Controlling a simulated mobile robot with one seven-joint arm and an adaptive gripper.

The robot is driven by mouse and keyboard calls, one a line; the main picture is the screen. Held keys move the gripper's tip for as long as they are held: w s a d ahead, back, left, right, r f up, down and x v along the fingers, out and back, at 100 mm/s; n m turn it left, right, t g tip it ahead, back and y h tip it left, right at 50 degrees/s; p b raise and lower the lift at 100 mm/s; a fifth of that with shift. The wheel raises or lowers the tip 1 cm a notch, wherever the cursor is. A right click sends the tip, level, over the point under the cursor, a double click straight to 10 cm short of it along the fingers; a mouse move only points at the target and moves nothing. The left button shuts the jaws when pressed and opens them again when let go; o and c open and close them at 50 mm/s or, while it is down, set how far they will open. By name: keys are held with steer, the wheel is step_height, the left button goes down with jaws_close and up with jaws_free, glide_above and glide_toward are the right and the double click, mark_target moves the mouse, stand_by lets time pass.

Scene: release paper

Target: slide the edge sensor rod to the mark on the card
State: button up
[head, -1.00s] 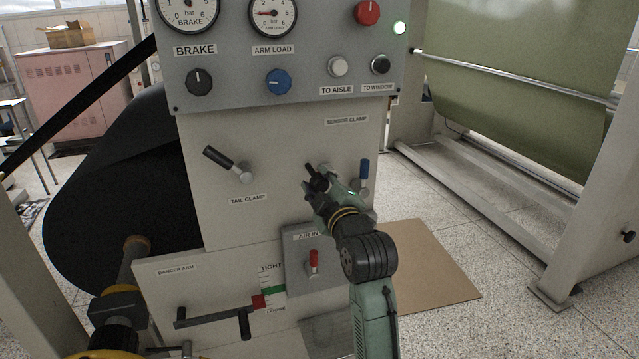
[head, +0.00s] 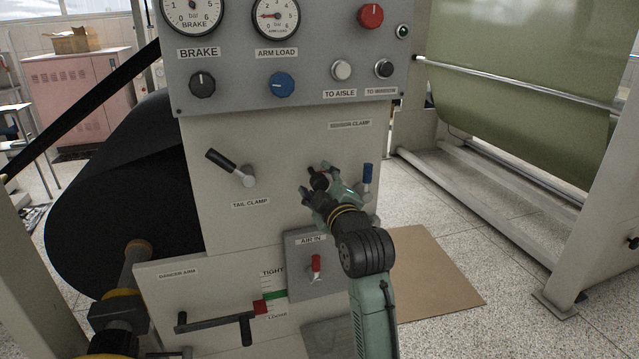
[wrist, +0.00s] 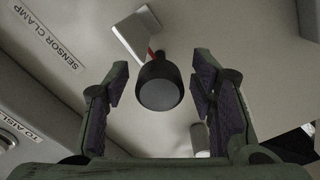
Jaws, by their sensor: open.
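In the wrist view a dark round knob (wrist: 160,86), which looks like the end of the edge sensor rod, lies between the fingers of my gripper (head: 313,188). The fingers are open, with a gap on each side of the knob. The rod behind the knob is hidden. The sensor clamp label (head: 350,125) is above my gripper in the head view.
The tail clamp lever (head: 228,166) is to the left on the same panel. The red-handled air valve (head: 316,264) is below my gripper. The control panel (head: 235,88) with knobs, buttons and gauges is above. A dark roll (head: 110,190) fills the left side.

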steer(key=v, duration=1.2)
